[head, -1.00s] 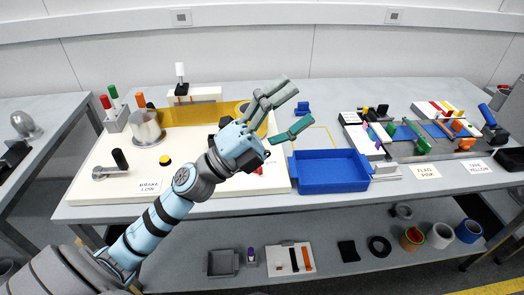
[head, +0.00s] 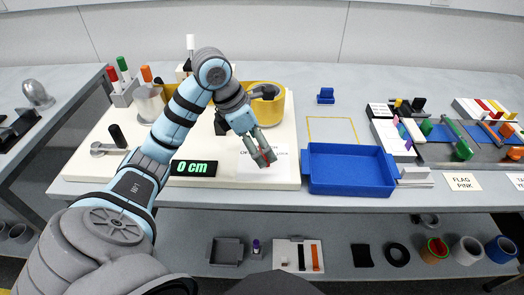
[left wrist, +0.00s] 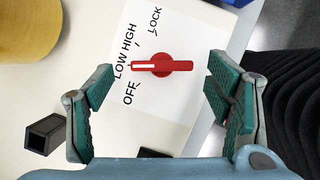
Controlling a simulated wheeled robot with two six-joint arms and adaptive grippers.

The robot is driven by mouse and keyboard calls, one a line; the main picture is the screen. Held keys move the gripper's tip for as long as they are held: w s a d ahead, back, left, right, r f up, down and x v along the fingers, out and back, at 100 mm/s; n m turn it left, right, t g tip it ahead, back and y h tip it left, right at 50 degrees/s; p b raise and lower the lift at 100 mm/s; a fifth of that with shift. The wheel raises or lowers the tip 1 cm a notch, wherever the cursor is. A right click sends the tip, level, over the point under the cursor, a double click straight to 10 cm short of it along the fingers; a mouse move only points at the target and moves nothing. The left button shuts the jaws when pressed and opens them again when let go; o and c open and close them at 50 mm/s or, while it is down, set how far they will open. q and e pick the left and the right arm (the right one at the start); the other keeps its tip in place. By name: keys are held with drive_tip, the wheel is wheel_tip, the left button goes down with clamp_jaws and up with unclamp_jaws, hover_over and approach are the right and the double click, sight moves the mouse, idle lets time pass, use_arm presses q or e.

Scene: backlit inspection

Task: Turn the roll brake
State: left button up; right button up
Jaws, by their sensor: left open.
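The roll brake is a red knob (left wrist: 165,66) on a white card (left wrist: 165,95) marked OFF, LOW, HIGH and LOCK. Its white pointer line faces left in the left wrist view, towards the LOW mark. In the head view the knob (head: 262,158) is partly hidden by my left gripper (head: 266,158). My left gripper points down over the card. In the left wrist view its green-padded fingers (left wrist: 160,100) are open, one to each side of the knob and apart from it. My right gripper is not in view.
A display (head: 193,168) reading "0 cm" stands at the board's front edge. A yellow roll (head: 270,105) stands behind my gripper. A blue tray (head: 348,187) lies just right of the white board (head: 90,172). A dark square post (left wrist: 45,134) stands near the left finger.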

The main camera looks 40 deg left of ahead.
use_arm(q)
drive_tip(key=shift+x, duration=0.8)
drive_tip(key=shift+f, duration=0.2)
drive_tip(key=shift+s, duration=0.1)
drive_tip(key=shift+c, duration=0.2)
drive_tip(key=c, duration=1.1)
